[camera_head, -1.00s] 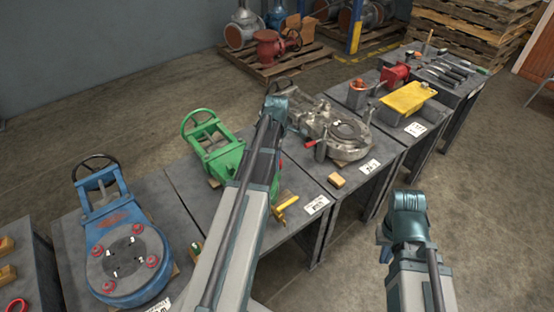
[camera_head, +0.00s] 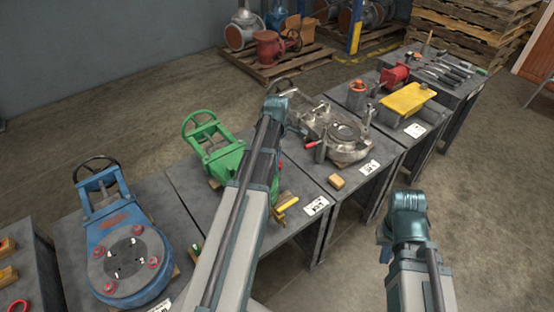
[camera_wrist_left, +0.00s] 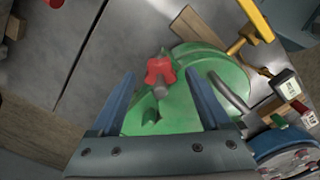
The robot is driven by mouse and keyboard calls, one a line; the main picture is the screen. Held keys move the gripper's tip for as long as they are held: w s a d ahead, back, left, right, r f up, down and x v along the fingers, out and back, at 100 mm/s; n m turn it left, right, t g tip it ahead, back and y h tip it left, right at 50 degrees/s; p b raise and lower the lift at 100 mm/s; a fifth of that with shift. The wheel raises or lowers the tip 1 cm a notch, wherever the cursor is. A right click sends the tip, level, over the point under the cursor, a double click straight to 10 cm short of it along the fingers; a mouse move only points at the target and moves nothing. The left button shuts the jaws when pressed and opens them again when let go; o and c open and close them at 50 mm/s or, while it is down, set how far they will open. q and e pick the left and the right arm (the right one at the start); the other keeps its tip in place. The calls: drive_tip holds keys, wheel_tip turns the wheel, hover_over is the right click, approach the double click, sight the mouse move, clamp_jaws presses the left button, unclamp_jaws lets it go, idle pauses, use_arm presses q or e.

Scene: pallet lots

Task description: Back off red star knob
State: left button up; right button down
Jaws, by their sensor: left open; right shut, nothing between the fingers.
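The red star knob (camera_wrist_left: 160,70) stands on a short stem on the green valve body (camera_wrist_left: 180,105) in the left wrist view. My left gripper (camera_wrist_left: 160,76) is open, its two blue fingers on either side of the knob with gaps to both. In the head view the green valve (camera_head: 222,158) lies on its table, partly hidden behind my left arm, which also hides the left gripper's fingers. A small red spot beside that arm may be the knob. My right gripper (camera_head: 385,254) is shut and empty, mostly hidden by its wrist, away from the tables.
A yellow-handled tool (camera_head: 287,204) and a wooden block (camera_head: 336,182) lie near the green valve. A blue valve (camera_head: 128,263) stands on the left table, a grey valve (camera_head: 340,135) on the right. Open floor lies right of the tables.

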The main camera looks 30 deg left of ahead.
use_arm(q)
wheel_tip(320, 180, up, 13)
drive_tip(key=p, duration=1.2)
drive_tip(key=s+d+m, duration=0.5)
drive_tip(key=d+m, duration=0.3)
drive_tip(key=d, duration=0.2)
drive_tip(key=s+d+m, duration=0.6)
drive_tip(key=d+m, duration=0.3)
drive_tip(key=d, duration=0.1)
drive_tip(key=s+d+m+y, duration=0.1)
drive_tip(key=s+d+m, duration=0.4)
drive_tip(key=d+m, duration=0.4)
drive_tip(key=shift+s+d, duration=0.3)
drive_tip(key=shift+d, duration=0.5)
drive_tip(key=shift+r, duration=0.1)
